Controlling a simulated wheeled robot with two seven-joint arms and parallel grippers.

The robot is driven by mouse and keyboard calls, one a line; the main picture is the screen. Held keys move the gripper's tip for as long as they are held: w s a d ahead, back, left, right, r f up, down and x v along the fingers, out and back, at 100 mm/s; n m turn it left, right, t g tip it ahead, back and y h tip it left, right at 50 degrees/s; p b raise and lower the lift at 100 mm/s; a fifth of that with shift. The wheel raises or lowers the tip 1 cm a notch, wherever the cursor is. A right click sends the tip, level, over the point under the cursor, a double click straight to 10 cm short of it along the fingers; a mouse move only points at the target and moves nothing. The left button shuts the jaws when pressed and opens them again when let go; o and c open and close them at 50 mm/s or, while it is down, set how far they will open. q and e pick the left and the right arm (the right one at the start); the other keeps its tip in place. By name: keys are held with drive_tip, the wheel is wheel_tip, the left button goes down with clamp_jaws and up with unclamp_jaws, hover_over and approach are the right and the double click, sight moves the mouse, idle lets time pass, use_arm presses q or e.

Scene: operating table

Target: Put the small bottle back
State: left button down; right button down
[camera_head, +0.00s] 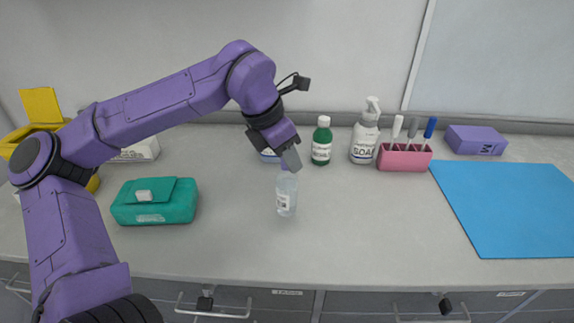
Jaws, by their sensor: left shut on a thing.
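The small bottle (286,195) is clear with a white label and stands upright in the picture, near the middle of the counter. My left gripper (287,164) comes down from above and is shut on its top, which the fingers partly hide. I cannot tell whether the bottle's base touches the counter. My right gripper is not in the view.
Behind stand a green bottle (321,145), a soap dispenser (364,140) and a pink holder (404,158) with several tools. A purple box (475,140) and blue mat (510,208) lie right. A teal pack (155,208) lies left. The front counter is clear.

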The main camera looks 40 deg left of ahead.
sight(286, 169)
use_arm(q)
drive_tip(key=f, duration=0.2)
drive_tip(key=f+p, duration=0.1)
drive_tip(key=shift+a+f, duration=0.25)
drive_tip(key=shift+w, duration=0.1)
drive_tip(key=shift+d+f, duration=0.1)
drive_tip(key=c, duration=0.9)
unclamp_jaws()
drive_tip(key=shift+r, duration=0.45)
drive_tip(key=v, duration=1.1)
drive_tip(key=shift+s+r+b, duration=0.15)
drive_tip(key=shift+s+b, duration=0.15)
drive_tip(key=shift+b, duration=0.1)
